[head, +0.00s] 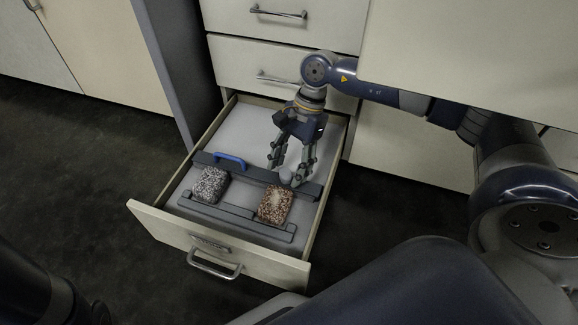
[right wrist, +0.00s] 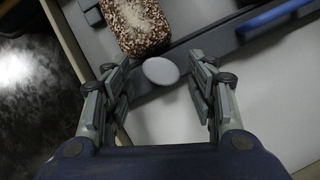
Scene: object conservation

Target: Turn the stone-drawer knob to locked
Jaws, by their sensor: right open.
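The stone drawer (head: 190,237) is pulled open. In the right wrist view the knob (right wrist: 160,71) is a pale oval disc with no marking that I can read. My right gripper (head: 287,173) points down into the drawer and is open, with its fingers on either side of the knob. In the right wrist view the fingers (right wrist: 164,88) stand apart with gaps to the knob. My left gripper is not in view.
A grey speckled stone (head: 208,185) lies left of the brown one, between the two bars. Closed drawers (head: 262,55) rise behind. The drawer walls are close to my right gripper.

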